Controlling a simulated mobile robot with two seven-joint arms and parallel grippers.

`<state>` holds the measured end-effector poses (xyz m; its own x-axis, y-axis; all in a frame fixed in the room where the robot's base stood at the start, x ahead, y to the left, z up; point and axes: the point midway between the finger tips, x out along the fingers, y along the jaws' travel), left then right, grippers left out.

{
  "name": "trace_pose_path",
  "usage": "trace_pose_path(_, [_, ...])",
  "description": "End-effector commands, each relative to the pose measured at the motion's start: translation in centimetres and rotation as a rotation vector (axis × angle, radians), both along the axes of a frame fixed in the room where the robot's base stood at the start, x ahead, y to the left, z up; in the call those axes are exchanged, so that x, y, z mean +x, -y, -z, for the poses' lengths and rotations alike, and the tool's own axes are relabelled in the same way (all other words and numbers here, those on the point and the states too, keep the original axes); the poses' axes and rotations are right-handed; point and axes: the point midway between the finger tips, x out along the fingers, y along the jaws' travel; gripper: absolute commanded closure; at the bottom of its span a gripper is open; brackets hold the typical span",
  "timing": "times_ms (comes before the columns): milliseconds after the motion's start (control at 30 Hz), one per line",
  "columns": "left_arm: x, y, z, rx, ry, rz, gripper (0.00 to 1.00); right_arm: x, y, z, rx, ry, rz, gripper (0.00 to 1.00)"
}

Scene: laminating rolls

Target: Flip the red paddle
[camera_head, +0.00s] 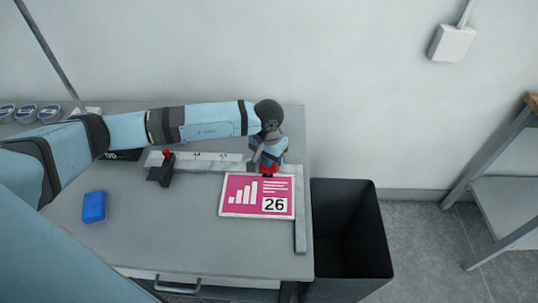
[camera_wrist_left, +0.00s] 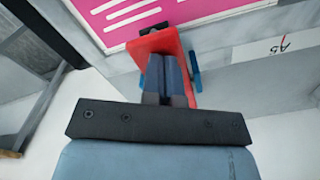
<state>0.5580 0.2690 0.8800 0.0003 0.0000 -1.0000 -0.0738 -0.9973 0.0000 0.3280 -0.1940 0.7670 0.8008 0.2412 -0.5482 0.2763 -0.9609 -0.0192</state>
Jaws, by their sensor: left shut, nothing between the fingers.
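The red paddle (camera_wrist_left: 172,42) shows in the left wrist view as a flat red piece beside a black part and a blue part. In the head view only a small bit of the red paddle (camera_head: 268,170) shows below my gripper, at the top edge of the pink card (camera_head: 238,188). My left gripper (camera_head: 267,160) is over it, pointing down. In the wrist view its fingers (camera_wrist_left: 166,62) are shut together and empty, in front of the red paddle. Whether they touch it I cannot tell. The fingers hide part of the paddle. My right gripper is not in view.
A black holder with a red knob (camera_head: 161,172) and a blue block (camera_head: 94,207) are on the grey table at left. A metal strip (camera_head: 300,225) runs along the card's right side. An open black bin (camera_head: 379,235) stands right of the table.

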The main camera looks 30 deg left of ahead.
Motion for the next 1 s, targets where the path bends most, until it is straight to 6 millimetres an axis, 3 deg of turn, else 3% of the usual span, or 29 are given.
trace_pose_path(333, [0.0, 0.0, -0.4, 0.001, 0.001, 0.000, 1.00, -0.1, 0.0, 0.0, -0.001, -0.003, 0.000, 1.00])
trace_pose_path(1000, [0.0, 0.0, -5.8, 0.000, 0.001, 0.000, 1.00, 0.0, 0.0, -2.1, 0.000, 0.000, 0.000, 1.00])
